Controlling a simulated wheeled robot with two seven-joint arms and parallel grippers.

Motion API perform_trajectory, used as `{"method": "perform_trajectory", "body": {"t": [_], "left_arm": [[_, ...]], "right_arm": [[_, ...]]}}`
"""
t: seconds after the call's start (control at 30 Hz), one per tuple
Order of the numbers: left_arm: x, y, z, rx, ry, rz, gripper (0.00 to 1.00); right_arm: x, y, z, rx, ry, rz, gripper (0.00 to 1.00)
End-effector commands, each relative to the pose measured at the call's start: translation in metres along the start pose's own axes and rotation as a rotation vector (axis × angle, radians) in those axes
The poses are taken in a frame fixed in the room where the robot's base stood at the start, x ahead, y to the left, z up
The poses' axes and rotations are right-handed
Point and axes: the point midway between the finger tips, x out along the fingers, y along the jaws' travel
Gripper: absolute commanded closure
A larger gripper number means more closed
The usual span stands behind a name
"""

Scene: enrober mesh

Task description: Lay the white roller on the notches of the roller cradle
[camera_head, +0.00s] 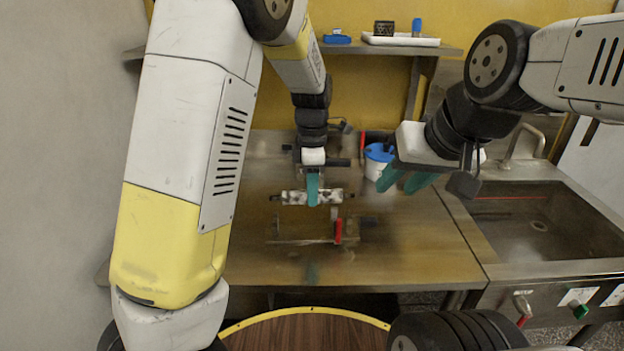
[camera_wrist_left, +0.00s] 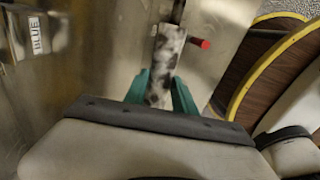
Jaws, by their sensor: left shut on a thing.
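The white roller (camera_head: 290,197), smeared with dark patches and with dark shaft ends, lies crosswise in my left gripper (camera_head: 313,190). The teal fingers are shut on its middle, and it appears raised above the steel table. In the left wrist view the roller (camera_wrist_left: 167,60) stands between the two fingers (camera_wrist_left: 160,92). The low frame with a thin bar (camera_head: 300,241) and a red upright part (camera_head: 338,231), apparently the roller cradle, stands nearer the front than the roller. Its notches are too small to make out. My right gripper (camera_head: 405,180) is open and empty, to the right.
A white tub with a blue lid (camera_head: 378,153) stands behind the roller, to the right. A sink (camera_head: 540,225) adjoins the table on the right. A shelf (camera_head: 390,48) at the back holds a tray and small items. The table's front left is clear.

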Motion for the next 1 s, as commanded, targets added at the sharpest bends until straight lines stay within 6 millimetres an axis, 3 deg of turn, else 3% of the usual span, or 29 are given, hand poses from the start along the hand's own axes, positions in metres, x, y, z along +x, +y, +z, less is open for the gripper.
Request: {"method": "perform_trajectory", "body": {"t": [0.6,1.0], "left_arm": [[0.047,0.001,0.0,0.0,0.0,-0.001,1.0],[0.057,0.001,-0.001,0.0,0.0,0.001,1.0]], "right_arm": [[0.0,0.0,0.0,0.0,0.0,0.0,0.64],[0.0,0.0,0.0,0.0,0.0,0.0,0.64]]}}
